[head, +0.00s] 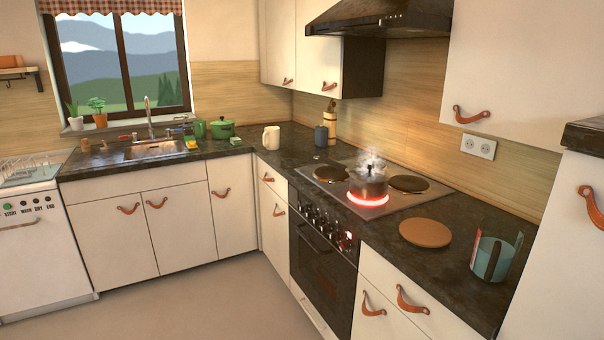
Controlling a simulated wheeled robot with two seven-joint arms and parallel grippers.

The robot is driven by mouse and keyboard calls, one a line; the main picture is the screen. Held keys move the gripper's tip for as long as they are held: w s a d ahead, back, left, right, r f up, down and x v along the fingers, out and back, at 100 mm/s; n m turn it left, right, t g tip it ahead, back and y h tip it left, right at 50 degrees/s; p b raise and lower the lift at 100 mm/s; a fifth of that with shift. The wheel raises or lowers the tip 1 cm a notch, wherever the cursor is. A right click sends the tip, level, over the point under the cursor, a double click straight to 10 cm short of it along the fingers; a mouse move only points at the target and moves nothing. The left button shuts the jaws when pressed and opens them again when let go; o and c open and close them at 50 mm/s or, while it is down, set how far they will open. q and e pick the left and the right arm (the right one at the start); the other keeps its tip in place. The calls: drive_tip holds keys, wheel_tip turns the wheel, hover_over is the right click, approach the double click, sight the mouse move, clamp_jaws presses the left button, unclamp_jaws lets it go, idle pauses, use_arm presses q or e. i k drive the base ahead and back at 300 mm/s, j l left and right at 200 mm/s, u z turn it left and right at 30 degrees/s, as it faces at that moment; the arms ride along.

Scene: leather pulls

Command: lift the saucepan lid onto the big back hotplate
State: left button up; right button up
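A grey metal saucepan (368,187) stands on a front hotplate that glows red (368,200). Whitish steam rises around its top. A lid (370,170) seems to sit on the saucepan, but steam blurs it and I cannot tell how it is seated. A dark, bare hotplate (408,183) lies to the right of the saucepan, on the wall side of the hob. Another bare hotplate (331,174) lies to its left. The area behind the saucepan is partly hidden by it and the steam. Neither of my grippers is in view.
A round brown board (425,233) and a teal container (491,259) stand on the dark counter (450,215) right of the hob. A cream mug (271,138) and a utensil pot (329,129) stand to the left. The range hood (380,18) hangs above. The floor (210,300) is clear.

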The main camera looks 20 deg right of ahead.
sight(368, 177)
drive_tip(key=i+j+z, duration=0.1)
drive_tip(key=i+z, duration=0.35)
drive_tip(key=i+j+z, duration=0.25)
drive_tip(key=i+z, duration=0.15)
drive_tip(key=i+j+z, duration=0.85)
drive_tip(key=j, duration=0.15)
